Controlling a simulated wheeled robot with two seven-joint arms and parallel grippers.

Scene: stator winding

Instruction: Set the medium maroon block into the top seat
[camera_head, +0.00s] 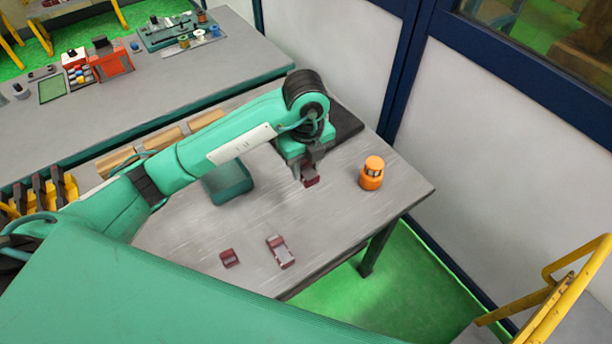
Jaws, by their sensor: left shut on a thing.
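My left gripper (308,168) points down over the far part of the grey table and is shut on a maroon block (311,183). The jaws hide part of this block, so its full size is hard to judge. I cannot tell whether it touches the surface below. A small maroon block (229,258) lies near the table's front edge. A longer maroon block with a grey patch (280,251) lies to its right. A dark flat piece (346,124) is behind the gripper, partly hidden by my arm. I cannot make out the top seat. My right gripper is out of view.
An orange lantern-like object (372,174) stands right of the gripper. A dark teal box (229,183) sits left of it, below my arm. The middle of the table (255,218) is clear. A long bench (150,85) with several tools stands behind.

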